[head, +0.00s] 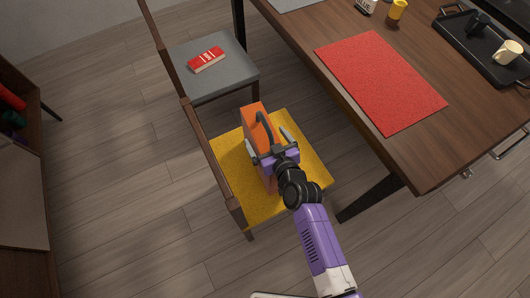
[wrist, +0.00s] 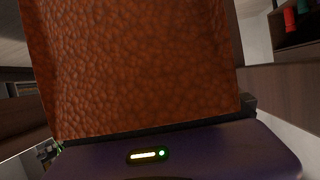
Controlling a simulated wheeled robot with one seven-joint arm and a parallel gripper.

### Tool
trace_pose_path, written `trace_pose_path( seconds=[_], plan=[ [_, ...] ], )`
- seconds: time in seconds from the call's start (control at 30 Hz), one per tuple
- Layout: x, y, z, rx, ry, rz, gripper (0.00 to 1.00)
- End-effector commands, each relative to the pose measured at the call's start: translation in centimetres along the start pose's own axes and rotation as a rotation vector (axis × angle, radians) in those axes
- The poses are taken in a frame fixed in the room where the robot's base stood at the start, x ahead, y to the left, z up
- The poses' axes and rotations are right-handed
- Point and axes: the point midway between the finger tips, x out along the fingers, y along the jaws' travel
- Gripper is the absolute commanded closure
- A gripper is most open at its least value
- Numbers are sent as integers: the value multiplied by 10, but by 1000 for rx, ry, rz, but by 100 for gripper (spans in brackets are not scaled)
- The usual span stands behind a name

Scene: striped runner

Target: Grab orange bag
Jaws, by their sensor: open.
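The orange bag (head: 253,113) stands on the yellow seat of a chair (head: 234,180). It has a dark looped handle on top. My gripper (head: 268,141) is over the bag in the head view, with its fingers apart, one toward each side of the bag. It hides part of the bag. In the wrist view the bag's pebbled orange-brown side (wrist: 140,70) fills most of the picture, close in front of the gripper body. Whether the fingers touch the bag cannot be told.
A second chair with a grey seat (head: 225,77) holds a red book (head: 206,60). The wooden table (head: 455,135) on the right carries a red mat (head: 380,80), a black tray (head: 478,62) with cups, and a yellow cup (head: 397,10). A shelf (head: 22,215) stands at left. Floor between is clear.

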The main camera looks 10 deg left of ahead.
Motion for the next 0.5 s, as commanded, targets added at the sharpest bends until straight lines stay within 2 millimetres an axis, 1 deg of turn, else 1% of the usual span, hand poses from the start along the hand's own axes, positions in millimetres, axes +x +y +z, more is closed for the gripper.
trace_pose_path(
  seconds=[0.07,0.17,0.2,0.27,0.4,0.47,0.5],
  plan=[
    [0,0,0,0,0,0,0],
    [0,0,0,0,0,0,18],
    [0,0,0,0,0,0,26],
    [0,0,0,0,0,0,37],
    [0,0,0,0,0,0,65],
    [-1,0,0,0,0,0,77],
    [0,0,-4,0,6,1,82]
  ],
)
